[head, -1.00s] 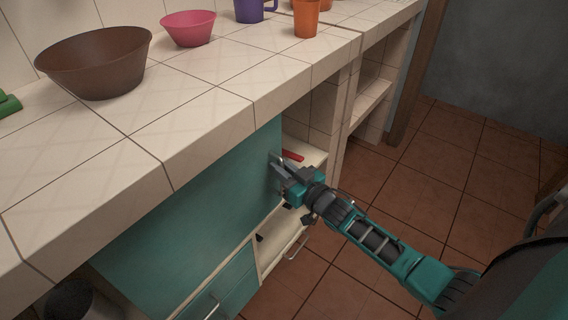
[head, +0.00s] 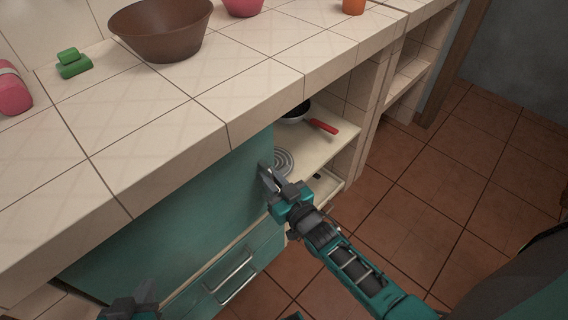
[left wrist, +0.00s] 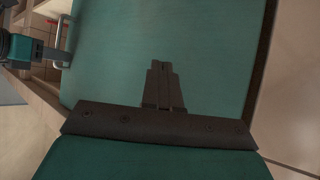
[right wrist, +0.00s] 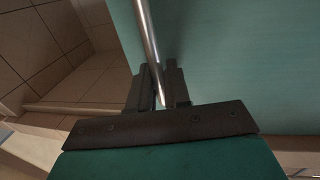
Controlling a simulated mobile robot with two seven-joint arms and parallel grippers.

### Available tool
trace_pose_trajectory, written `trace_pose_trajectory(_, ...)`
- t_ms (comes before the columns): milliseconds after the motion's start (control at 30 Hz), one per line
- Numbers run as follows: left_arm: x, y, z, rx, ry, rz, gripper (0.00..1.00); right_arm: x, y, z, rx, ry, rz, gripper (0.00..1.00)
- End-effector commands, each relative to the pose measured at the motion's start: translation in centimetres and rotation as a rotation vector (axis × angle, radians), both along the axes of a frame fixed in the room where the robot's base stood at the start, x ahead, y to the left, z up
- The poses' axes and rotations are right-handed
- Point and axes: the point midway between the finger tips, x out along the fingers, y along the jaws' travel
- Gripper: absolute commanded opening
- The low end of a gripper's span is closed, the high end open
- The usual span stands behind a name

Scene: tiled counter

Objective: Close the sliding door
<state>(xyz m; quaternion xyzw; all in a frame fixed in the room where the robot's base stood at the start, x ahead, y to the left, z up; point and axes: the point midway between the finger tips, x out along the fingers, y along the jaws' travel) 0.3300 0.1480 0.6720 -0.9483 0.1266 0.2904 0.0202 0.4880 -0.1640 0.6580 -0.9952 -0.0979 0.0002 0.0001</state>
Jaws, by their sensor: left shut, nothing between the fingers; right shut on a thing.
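The teal sliding door (head: 170,215) hangs under the tiled counter, with open shelf space to the right of its right edge. Its metal bar handle (right wrist: 149,45) shows in the right wrist view. My right gripper (head: 268,178) is shut on this handle near the door's right edge; in the right wrist view its fingers (right wrist: 158,80) are around the bar. My left gripper (head: 147,292) is partly in view at the bottom of the head view. In the left wrist view its fingers (left wrist: 163,68) are shut and empty in front of the door panel; contact is unclear.
A pan with a red handle (head: 323,127) and a round coiled item (head: 283,162) are on the open shelf. Drawers with a metal handle (head: 238,280) are below the door. A brown bowl (head: 160,30) stands on the counter (head: 200,95). The tiled floor at right is clear.

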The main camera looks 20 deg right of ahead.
Motion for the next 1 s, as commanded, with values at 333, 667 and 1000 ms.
trace_pose_trajectory(333, 0.2, 0.0, 0.4, 0.001, -0.004, -0.001, 0.00, -0.6, 1.2, -0.1, 0.000, 0.002, 0.002, 0.00)
trace_pose_trajectory(667, 0.1, 0.1, 0.3, 0.007, -0.005, -0.005, 0.00, -0.6, 1.4, -0.2, 0.000, 0.003, 0.005, 0.30)
trace_pose_trajectory(1000, 0.1, 0.2, 0.4, 0.008, -0.004, -0.006, 0.00, -0.8, 1.1, -0.1, 0.000, 0.002, 0.001, 0.34)
